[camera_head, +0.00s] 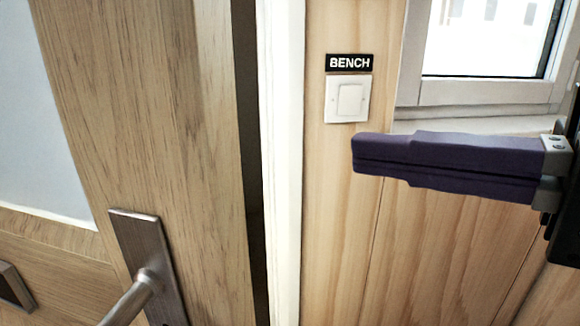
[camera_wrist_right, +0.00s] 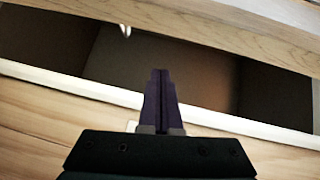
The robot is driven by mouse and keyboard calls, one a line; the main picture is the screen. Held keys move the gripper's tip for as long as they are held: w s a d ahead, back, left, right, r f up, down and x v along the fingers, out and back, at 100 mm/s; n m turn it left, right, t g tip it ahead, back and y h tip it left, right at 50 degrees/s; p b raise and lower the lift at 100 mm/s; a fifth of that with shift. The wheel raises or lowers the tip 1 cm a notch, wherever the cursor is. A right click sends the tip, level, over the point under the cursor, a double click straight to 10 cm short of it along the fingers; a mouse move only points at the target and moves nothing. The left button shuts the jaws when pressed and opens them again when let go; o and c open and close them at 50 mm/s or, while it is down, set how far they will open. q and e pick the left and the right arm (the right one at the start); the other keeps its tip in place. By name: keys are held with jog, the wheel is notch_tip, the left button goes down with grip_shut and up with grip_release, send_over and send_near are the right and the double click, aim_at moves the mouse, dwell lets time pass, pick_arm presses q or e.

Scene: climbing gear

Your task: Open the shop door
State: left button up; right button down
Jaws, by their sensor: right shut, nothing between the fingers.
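The wooden shop door (camera_head: 200,110) fills the left of the head view, with a pale panel (camera_head: 35,110) at its upper left. A metal lever handle on a plate (camera_head: 150,255) is on it near the free edge. A dark gap shows between the door edge and the white door frame (camera_head: 283,160), so the door stands ajar. In the right wrist view the gap (camera_wrist_right: 200,70) is wide and dark. My right gripper (camera_head: 356,153) is shut and empty, right of the frame, its purple fingers (camera_wrist_right: 160,75) pointing at the opening. My left gripper is not in view.
A white switch (camera_head: 349,98) under a black BENCH sign (camera_head: 349,63) is on the wood-panelled wall, just above my right fingers. A window (camera_head: 485,40) with a pale sill is at the upper right. A dark square fitting (camera_head: 14,287) shows at the lower left.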

aim_at(144, 92)
jog(key=w+a+r+m+y+p, duration=0.1)
jog(key=w+a+r+p, duration=0.1)
jog(key=w+a, duration=0.5)
pick_arm(q)
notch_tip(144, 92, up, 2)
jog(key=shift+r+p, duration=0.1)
jog(key=shift+p, duration=0.35)
pick_arm(e)
jog(key=s, duration=0.1)
jog(key=s+a, duration=0.1)
jog(key=s, duration=0.1)
jog(key=s+a, duration=0.1)
jog(key=s, duration=0.1)
jog(key=shift+s, duration=0.1)
